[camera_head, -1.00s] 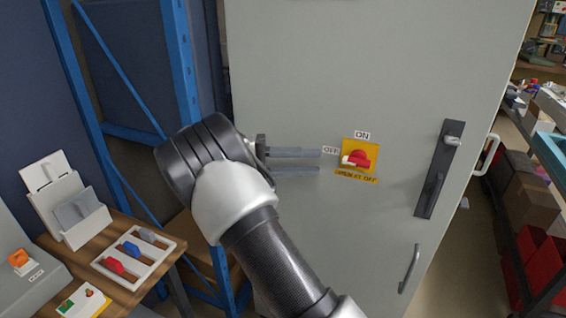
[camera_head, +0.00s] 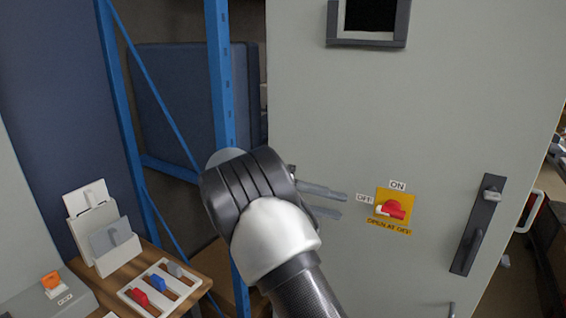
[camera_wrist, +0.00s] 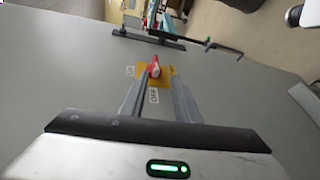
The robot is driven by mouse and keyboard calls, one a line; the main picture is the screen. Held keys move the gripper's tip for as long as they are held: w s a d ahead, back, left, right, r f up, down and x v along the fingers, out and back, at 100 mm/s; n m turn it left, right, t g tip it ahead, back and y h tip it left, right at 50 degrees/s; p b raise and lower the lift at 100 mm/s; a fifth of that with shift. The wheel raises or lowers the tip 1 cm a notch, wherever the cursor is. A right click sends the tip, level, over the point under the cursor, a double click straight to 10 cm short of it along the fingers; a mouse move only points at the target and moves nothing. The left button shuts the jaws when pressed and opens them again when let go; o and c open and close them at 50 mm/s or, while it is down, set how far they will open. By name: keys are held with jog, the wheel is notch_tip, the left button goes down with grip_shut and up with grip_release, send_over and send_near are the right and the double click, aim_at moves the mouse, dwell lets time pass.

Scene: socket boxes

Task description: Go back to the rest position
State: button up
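My gripper (camera_head: 342,204) is in front of the grey cabinet door, to the left of the red rotary switch (camera_head: 393,209). Its two grey fingers are parallel with a clear gap between them, and nothing is held. The red switch sits on a yellow plate (camera_head: 384,194) between an ON label above and an OFF label at its left. In the wrist view the red switch (camera_wrist: 153,68) shows beyond the fingertips of my gripper (camera_wrist: 158,84). The fingers appear apart from the knob in the head view.
The grey cabinet (camera_head: 450,110) has a dark handle (camera_head: 477,224) at right. A blue rack post (camera_head: 218,80) stands behind my arm at left. A wooden table (camera_head: 205,262) at lower left holds a white tray (camera_head: 128,295) with coloured levers.

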jog(key=s+d+r+n+t+y+p, duration=0.1)
jog(key=s+d+r+y+p, duration=0.1)
jog(key=s+d+r+y, duration=0.25)
jog(key=s+d+r+t+y+p, duration=0.1)
jog(key=s+r+y+p, duration=0.15)
jog(key=s+y, duration=0.4)
jog(key=s+a+r+t+y+p, duration=0.2)
jog(key=s+a+t, duration=0.1)
jog(key=s, duration=0.4)
jog(key=s+a+r+t+y+p, duration=0.2)
jog(key=s+a+r+t, duration=0.1)
jog(key=s, duration=0.5)
jog(key=shift+a+n+t+y, duration=0.3)
jog(key=shift+n+t, duration=0.1)
jog(key=shift+t, duration=0.3)
jog(key=shift+d, duration=0.1)
